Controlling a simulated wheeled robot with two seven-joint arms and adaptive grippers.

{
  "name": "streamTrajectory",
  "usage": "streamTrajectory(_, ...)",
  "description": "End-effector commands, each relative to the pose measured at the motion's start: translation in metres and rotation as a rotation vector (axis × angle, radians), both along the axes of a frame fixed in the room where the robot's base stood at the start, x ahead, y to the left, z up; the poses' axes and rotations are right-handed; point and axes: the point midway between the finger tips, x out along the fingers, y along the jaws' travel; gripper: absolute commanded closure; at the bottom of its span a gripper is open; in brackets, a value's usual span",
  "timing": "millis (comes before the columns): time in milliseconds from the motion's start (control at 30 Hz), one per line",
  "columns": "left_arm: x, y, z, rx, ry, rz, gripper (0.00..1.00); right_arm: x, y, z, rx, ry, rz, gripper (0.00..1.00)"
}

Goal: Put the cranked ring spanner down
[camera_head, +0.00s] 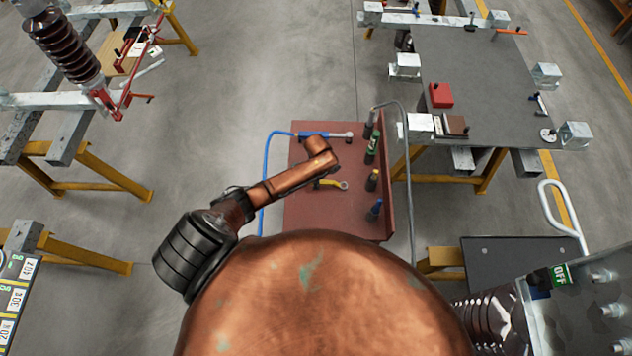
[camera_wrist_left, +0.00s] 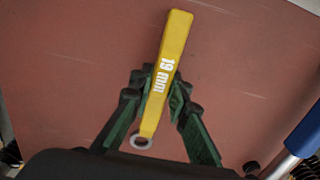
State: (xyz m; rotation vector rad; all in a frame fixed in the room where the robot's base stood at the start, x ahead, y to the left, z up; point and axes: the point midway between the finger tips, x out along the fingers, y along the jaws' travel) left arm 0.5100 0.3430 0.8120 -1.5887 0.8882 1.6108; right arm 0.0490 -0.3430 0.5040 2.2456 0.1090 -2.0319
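The cranked ring spanner (camera_wrist_left: 175,45) has a yellow handle marked "19 mm" and a small grey ring at its near end. It also shows in the head view (camera_head: 328,183), partly covered by my left arm, over the red-brown trolley top (camera_head: 305,212). My left gripper (camera_wrist_left: 160,88) has its green and dark fingers converging on both sides of the handle, apparently closed on it. In the head view my arm hides these fingers. I cannot tell whether the spanner touches the surface. My right gripper is in neither view.
A blue-handled tool (camera_head: 322,135) lies at the trolley's far edge. Several upright items, including a green one (camera_head: 373,147), a yellow-topped one (camera_head: 372,180) and a blue-topped one (camera_head: 375,210), line its right side. A grey bench (camera_head: 470,75) stands beyond right. The trolley's near left is bare.

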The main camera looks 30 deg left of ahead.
Motion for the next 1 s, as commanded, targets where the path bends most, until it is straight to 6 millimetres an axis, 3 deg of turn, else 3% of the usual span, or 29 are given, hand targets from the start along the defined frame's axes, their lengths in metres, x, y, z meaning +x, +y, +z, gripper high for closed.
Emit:
streamTrajectory(200, 0.000, 0.000, 0.000, 0.000, 0.000, 0.000, 0.68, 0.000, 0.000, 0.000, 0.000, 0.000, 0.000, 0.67)
streamTrajectory(567, 0.000, 0.000, 0.006, 0.000, -0.001, -0.001, 0.68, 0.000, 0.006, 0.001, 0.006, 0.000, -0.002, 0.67)
streamTrajectory(667, 0.001, 0.000, 0.017, -0.001, -0.003, -0.001, 0.68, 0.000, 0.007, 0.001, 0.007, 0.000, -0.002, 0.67)
streamTrajectory(1000, 0.002, -0.001, 0.087, 0.000, -0.004, 0.000, 0.68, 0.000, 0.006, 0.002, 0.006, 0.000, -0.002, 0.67)
